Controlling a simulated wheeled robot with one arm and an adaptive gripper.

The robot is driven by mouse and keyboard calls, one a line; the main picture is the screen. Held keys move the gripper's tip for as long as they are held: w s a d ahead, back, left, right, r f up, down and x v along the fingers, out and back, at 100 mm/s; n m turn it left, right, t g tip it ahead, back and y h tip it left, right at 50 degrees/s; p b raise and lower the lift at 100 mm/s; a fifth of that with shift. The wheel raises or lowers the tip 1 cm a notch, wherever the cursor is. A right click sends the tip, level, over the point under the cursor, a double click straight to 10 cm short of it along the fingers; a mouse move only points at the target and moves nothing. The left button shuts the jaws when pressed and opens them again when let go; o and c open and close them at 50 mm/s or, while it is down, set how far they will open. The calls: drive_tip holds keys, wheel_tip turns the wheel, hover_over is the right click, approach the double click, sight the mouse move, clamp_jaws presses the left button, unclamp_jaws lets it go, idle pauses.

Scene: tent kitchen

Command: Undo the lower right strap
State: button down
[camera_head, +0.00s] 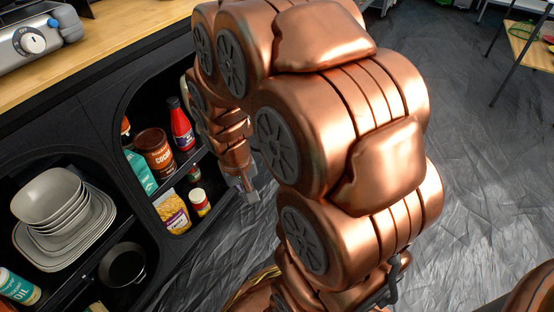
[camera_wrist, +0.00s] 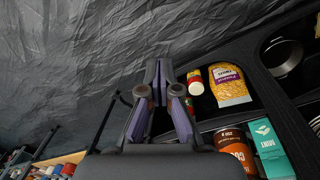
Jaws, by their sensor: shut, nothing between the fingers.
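The black fabric cabinet (camera_head: 97,130) with rounded openings stands on the left in the head view. It shows upside down at the right of the wrist view (camera_wrist: 258,75). I cannot make out the lower right strap in either view. My gripper (camera_head: 246,190) is beside the right edge of the cabinet's right opening, level with its lower shelf. In the wrist view my gripper (camera_wrist: 158,72) has its fingertips together with nothing between them, over grey floor sheeting. My arm hides part of the cabinet's right side in the head view.
Stacked plates (camera_head: 62,240) and a black pan (camera_head: 122,265) are at left. The grey floor (camera_head: 475,190) at right is clear.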

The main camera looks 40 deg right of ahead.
drive_tip(key=w+d+f+m+t, duration=0.3)
drive_tip(key=w+d+f+t, duration=0.1)
drive_tip(key=w+d+f, duration=0.7)
drive_tip(key=w+d+f+m+t, duration=0.35)
drive_tip(key=w+d+f, duration=0.5)
drive_tip(key=d, duration=0.35)
drive_tip(key=s+d+f+m+t, duration=0.2)
drive_tip(key=d+f+m+t, duration=0.25)
drive_tip(key=f, duration=0.45)
drive_tip(key=s+d+f+m+t+h, duration=0.2)
drive_tip(key=s+m+t+h, duration=0.3)
drive_tip(key=s+m, duration=0.25)
drive_tip(key=b+x, duration=0.5)
drive_tip(key=x, duration=0.9)
drive_tip(key=shift+a+b, duration=0.3)
drive_tip(key=shift+b, duration=0.1)
drive_tip(key=shift+w+d+r+n+t+y, duration=0.2)
drive_tip(key=shift+n+t+y, duration=0.1)
drive_tip(key=shift+y, duration=0.2)
